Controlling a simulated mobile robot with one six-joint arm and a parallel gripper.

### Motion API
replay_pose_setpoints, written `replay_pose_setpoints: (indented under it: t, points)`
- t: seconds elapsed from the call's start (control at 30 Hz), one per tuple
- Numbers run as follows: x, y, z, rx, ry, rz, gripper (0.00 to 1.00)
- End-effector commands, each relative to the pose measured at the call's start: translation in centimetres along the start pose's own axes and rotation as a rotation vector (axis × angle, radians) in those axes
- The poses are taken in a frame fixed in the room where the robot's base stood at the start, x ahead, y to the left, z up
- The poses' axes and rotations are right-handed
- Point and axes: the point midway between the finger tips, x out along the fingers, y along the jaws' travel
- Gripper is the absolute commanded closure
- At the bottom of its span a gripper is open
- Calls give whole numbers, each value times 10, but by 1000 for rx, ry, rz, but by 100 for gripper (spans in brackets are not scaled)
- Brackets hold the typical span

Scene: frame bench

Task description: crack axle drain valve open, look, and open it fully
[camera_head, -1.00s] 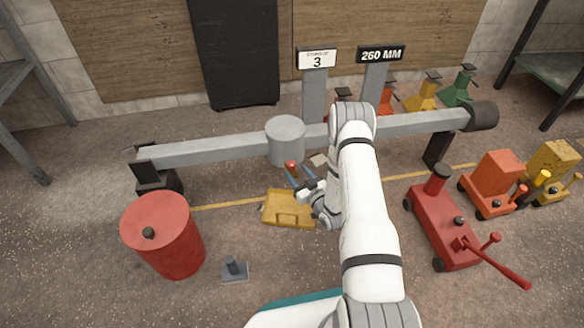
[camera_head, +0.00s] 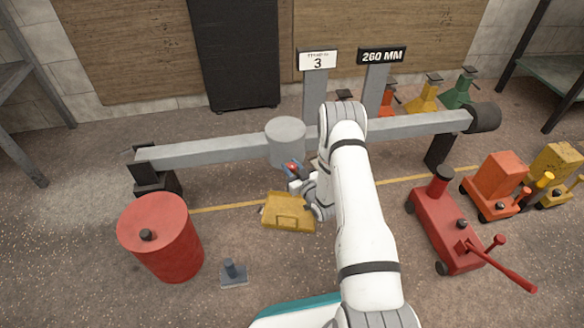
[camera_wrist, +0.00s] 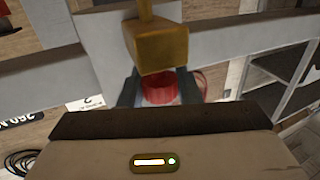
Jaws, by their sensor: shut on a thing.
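The drain valve shows in the wrist view as a brass body (camera_wrist: 158,45) with a thin stem above it and a ribbed red knob (camera_wrist: 160,91) below it. My gripper (camera_wrist: 164,92) has one finger on each side of the red knob and is shut on it. In the head view my gripper (camera_head: 293,171) is just below the grey cylinder (camera_head: 286,140) in the middle of the axle beam (camera_head: 205,154). A bit of the red knob (camera_head: 292,166) shows between the fingers there. The knob's turn cannot be read, and no flow is visible.
A yellow tray-like box (camera_head: 272,222) lies on the floor beneath the gripper. A red drum (camera_head: 165,240) stands at left, near a small grey pedestal (camera_head: 233,274). A red trolley jack (camera_head: 445,225) stands at right. Signs "3" (camera_head: 317,59) and "260 MM" (camera_head: 381,55) rise behind the beam.

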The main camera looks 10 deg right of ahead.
Motion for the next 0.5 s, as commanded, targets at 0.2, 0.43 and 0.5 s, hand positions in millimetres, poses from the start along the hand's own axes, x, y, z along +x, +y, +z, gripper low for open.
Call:
replay_pose_setpoints:
  t: [0.2,0.43,0.5]
  points:
    - [0,0,0,0,0,0,93]
    - [0,2,0,0,3,-53,93]
    - [0,2,0,-1,3,-101,93]
